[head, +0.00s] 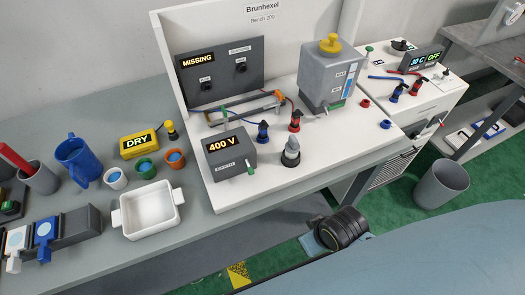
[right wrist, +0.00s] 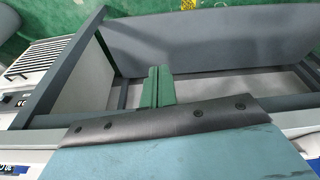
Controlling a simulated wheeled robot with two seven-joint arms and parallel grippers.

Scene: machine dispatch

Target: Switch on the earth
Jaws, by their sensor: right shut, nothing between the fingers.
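The earth control is a dark grey box (head: 230,155) on the white bench top in the head view. Its display reads 400 V and its front is labelled EARTH. A small green-tipped lever (head: 250,168) sticks out at the right of that label; whether it is on or off I cannot tell. My right gripper shows in the right wrist view with its two green fingers (right wrist: 158,86) together and nothing between them. It is away from the lever, with bench framing and green floor in sight beyond it. My left gripper is in neither view.
A grey plug-like knob (head: 291,152) stands just right of the box. Blue and red connectors (head: 295,121) and a grey tank (head: 332,75) are behind. A white tray (head: 149,211) sits at left on the grey table. A grey bin (head: 441,187) stands on the green floor.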

